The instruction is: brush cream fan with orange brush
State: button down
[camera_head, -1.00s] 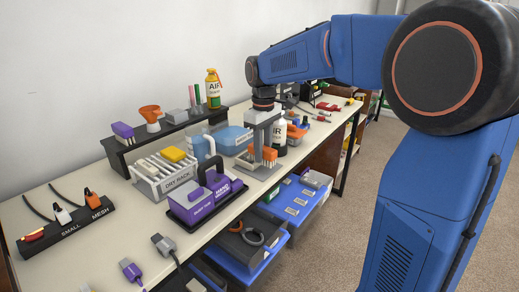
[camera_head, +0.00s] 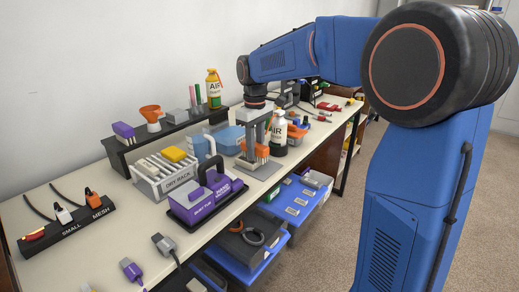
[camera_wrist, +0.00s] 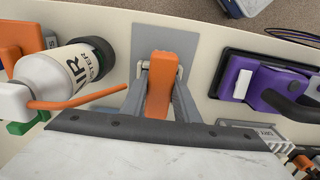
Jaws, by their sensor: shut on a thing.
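My gripper (camera_head: 257,140) points down over a grey mat (camera_head: 264,171) on the bench. It is shut on an orange brush (camera_head: 262,151), whose pale bristles point down close to the mat. I cannot tell whether they touch anything. In the wrist view the orange brush (camera_wrist: 158,84) sits between the two grey fingers of my gripper (camera_wrist: 159,70), with the bare grey mat (camera_wrist: 168,40) beyond. I cannot make out a cream fan in either view; the brush and gripper hide part of the mat.
A white AIR bottle (camera_head: 279,135) stands close beside my gripper, with its orange tube reaching toward it in the wrist view. A purple two-part station (camera_head: 206,199) and a white drying rack (camera_head: 165,178) stand to the left. Blue drawers (camera_head: 294,206) hang open below.

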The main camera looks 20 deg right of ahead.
jog(key=shift+w+a+f, duration=0.15)
jog(key=shift+w+a, duration=0.05)
jog(key=shift+w, duration=0.05)
jog(key=shift+w+r, duration=0.1)
jog(key=shift+r, duration=3.5)
